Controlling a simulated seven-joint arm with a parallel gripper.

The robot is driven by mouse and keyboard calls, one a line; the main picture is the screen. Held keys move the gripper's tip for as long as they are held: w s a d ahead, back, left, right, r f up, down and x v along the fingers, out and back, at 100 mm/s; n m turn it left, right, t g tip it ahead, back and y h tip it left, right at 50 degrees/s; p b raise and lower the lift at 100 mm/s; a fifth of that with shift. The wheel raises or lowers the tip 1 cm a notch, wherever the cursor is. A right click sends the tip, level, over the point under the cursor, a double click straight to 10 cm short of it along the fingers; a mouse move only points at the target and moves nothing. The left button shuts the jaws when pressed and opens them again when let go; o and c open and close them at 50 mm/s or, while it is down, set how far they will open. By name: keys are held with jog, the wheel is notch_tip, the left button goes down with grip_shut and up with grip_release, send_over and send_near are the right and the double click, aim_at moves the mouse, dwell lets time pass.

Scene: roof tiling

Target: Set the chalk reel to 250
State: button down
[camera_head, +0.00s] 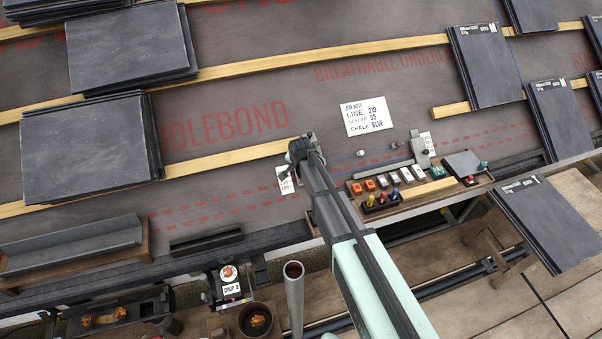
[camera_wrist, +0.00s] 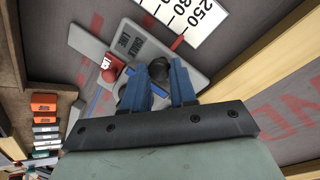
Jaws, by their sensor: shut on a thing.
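The chalk reel shows in the wrist view as a grey plate (camera_wrist: 95,42) lettered "CHALK LINE". A white number scale (camera_wrist: 175,14) with 250 at its right end lies beside it. A red pointer (camera_wrist: 177,43) sits at the scale's edge near the 250 end; its exact reading is unclear. A red labelled piece (camera_wrist: 112,68) is just left of the fingers. In the head view my gripper (camera_head: 301,148) covers most of the reel, and the scale (camera_head: 287,180) shows below it.
A job note (camera_head: 366,116) lies up and right of my gripper. To the right are a tray (camera_head: 358,201) of coloured blocks and a grey fixture (camera_head: 420,152). Slate stacks (camera_head: 85,148) lie on the left, more on the right. Battens (camera_head: 225,158) cross the underlay.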

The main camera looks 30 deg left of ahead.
jog(key=shift+w+a+r, duration=0.2)
jog(key=c, duration=1.3)
grip_release()
jog(key=o, duration=0.4)
jog(key=shift+s, duration=0.1)
jog(key=shift+d, duration=0.1)
jog(key=v, duration=1.3)
jog(key=shift+s+r, duration=0.2)
jog(key=shift+r, duration=0.1)
jog(key=shift+d, duration=0.1)
